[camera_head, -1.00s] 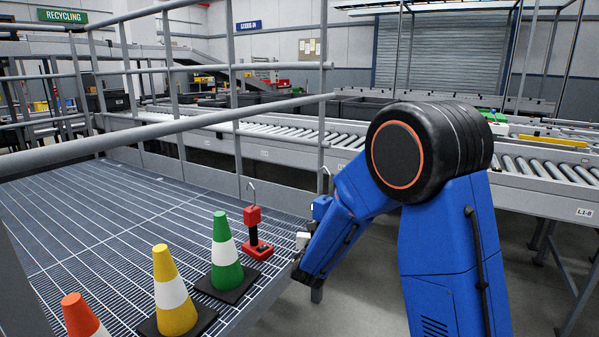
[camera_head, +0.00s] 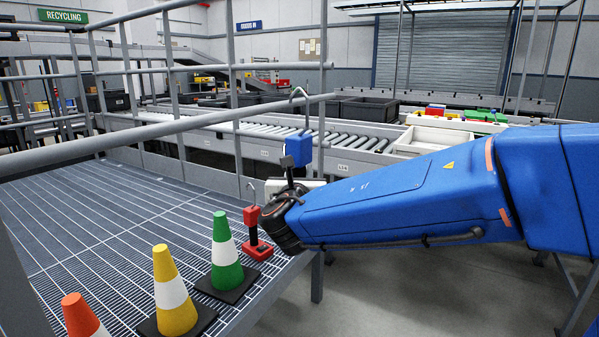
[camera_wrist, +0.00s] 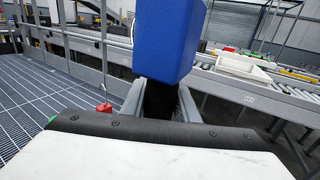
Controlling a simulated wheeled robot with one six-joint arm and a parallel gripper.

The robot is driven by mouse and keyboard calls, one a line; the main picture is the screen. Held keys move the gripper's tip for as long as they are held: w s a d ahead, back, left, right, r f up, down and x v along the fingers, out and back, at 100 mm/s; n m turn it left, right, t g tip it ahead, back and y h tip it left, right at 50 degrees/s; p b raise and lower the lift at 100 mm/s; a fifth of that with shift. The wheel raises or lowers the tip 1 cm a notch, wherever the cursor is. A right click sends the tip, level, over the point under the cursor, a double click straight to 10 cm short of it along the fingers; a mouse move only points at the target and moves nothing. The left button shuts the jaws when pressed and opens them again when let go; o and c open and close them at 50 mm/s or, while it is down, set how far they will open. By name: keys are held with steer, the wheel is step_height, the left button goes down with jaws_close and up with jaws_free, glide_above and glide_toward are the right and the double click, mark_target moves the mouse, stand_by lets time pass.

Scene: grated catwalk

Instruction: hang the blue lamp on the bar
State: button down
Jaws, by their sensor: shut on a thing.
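The blue lamp (camera_head: 298,150) is upright in my gripper (camera_head: 290,188), with its thin metal hook at the top. The lamp's lower end is hidden behind my wrist. The hook is out of the wrist view.
A red lamp (camera_head: 258,249) with a hook stands on the grating beside my wrist. Green (camera_head: 225,255), yellow (camera_head: 173,290) and orange (camera_head: 80,316) cones stand along the grating's near edge. Upright posts (camera_head: 323,60) carry the rails. Roller conveyors and crates (camera_head: 368,110) are behind.

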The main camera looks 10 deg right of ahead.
steer(key=shift+s+a+r, duration=0.15)
steer(key=shift+r, duration=0.1)
steer(key=w+a+f, duration=0.4)
steer(key=w+a, duration=0.5)
steer(key=a, duration=0.3)
steer(key=shift+w+a, duration=0.25)
steer(key=shift+w, duration=0.15)
stand_by(1.7)
stand_by(0.4)
steer(key=c, duration=1.3)
jaws_free()
